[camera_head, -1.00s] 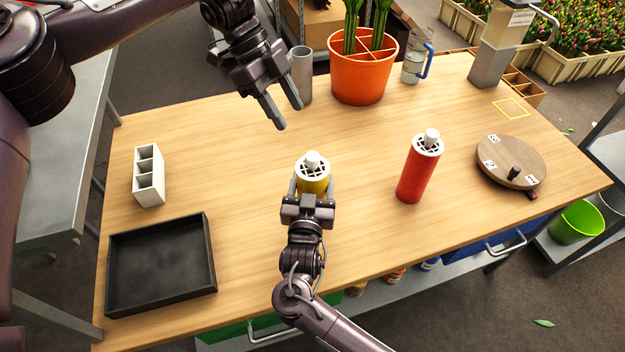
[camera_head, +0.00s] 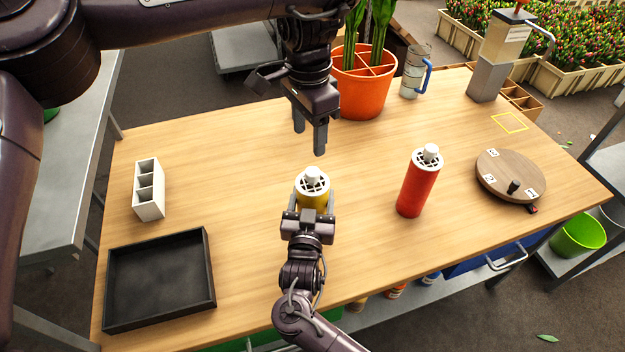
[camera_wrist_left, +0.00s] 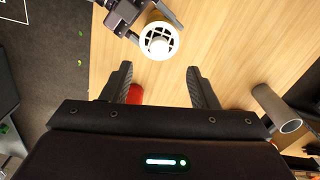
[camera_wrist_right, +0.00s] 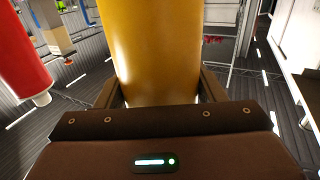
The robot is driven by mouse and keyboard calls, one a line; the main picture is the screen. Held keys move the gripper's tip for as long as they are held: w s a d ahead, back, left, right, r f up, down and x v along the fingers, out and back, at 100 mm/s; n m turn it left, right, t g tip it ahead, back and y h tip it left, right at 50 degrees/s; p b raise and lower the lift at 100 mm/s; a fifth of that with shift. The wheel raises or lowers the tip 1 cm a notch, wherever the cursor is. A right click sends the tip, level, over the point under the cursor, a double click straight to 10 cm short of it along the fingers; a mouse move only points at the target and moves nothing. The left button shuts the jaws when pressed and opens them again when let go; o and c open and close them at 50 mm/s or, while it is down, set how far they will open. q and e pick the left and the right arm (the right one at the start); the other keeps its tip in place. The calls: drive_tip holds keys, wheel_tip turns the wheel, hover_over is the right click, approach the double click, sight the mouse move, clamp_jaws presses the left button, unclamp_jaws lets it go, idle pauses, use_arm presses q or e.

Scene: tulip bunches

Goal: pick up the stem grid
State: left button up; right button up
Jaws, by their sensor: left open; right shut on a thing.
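A white stem grid (camera_head: 313,181) with a knob sits on top of a yellow vase (camera_head: 313,200). My right gripper (camera_head: 311,204) is shut on the yellow vase, which fills the right wrist view (camera_wrist_right: 157,50). My left gripper (camera_head: 310,136) is open and empty, pointing down above and behind the grid, apart from it. In the left wrist view the grid (camera_wrist_left: 158,41) lies beyond the open fingertips (camera_wrist_left: 159,72). A second white grid (camera_head: 427,157) sits on a red vase (camera_head: 416,188) to the right.
A black tray (camera_head: 209,260) and a white divided holder (camera_head: 149,203) stand at the left. A round wooden turntable (camera_head: 510,172) is at the right. An orange pot (camera_head: 362,95) and a jug (camera_head: 412,75) stand at the back. The table between tray and yellow vase is clear.

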use_arm(q)
hover_over(312, 170)
drive_tip(key=f, duration=0.5)
drive_tip(key=shift+s+a+f, duration=0.25)
drive_tip(key=shift+f, duration=0.05)
drive_tip(key=shift+w+d+f, duration=0.1)
drive_tip(key=shift+d+f, duration=0.05)
drive_tip(key=shift+f, duration=1.3)
drive_tip(key=shift+w+d+f, duration=0.1)
drive_tip(key=shift+d+f, duration=0.05)
drive_tip(key=shift+f, duration=1.25)
clamp_jaws()
